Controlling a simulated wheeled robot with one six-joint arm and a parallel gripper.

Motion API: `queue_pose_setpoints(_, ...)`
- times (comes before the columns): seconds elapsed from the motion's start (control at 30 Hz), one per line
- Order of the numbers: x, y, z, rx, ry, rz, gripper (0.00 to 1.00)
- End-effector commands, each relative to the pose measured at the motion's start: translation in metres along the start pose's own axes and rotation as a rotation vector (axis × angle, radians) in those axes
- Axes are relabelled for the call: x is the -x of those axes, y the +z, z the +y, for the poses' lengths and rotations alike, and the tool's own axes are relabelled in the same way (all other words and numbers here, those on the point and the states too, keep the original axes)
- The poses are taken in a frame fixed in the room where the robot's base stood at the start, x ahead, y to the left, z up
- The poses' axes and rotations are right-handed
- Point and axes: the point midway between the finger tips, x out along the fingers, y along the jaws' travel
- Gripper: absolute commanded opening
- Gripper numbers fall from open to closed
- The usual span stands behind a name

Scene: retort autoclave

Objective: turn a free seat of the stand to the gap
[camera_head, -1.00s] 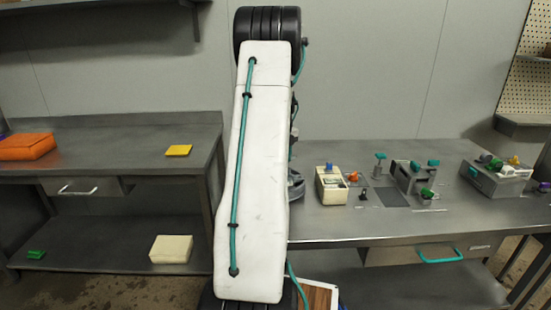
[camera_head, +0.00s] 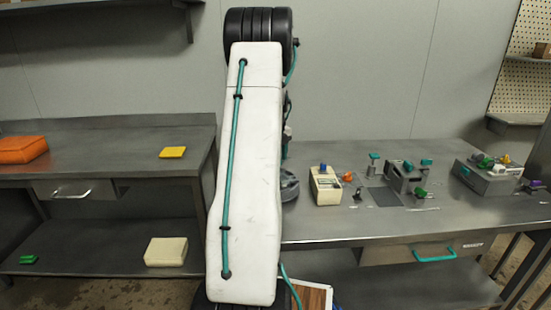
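A round dark-grey piece (camera_head: 289,185) stands on the right bench, mostly hidden behind my arm. It may be the stand, but I cannot make out its seats or a gap. My gripper is not in view. My white upper arm rises through the middle of the picture and blocks the area behind it. Some small dark parts of my arm show at its right edge, above the round piece, but no fingertips can be made out.
On the right bench (camera_head: 330,230) are a cream box (camera_head: 326,188) with a blue knob, a grey fixture (camera_head: 403,180) with teal handles, and a grey block (camera_head: 487,177) with coloured pieces. The left bench holds an orange box (camera_head: 22,148) and a yellow block (camera_head: 172,152).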

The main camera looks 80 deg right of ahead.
Motion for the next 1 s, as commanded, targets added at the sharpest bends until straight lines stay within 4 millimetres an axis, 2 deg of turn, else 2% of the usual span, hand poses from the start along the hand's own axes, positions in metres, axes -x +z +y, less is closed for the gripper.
queue_pose_setpoints(0.2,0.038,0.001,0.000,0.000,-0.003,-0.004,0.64)
queue_pose_setpoints(0.4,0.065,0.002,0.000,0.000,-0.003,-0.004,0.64)
queue_pose_setpoints(0.57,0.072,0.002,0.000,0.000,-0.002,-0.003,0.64)
queue_pose_setpoints(1.0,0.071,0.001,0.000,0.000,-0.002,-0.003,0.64)
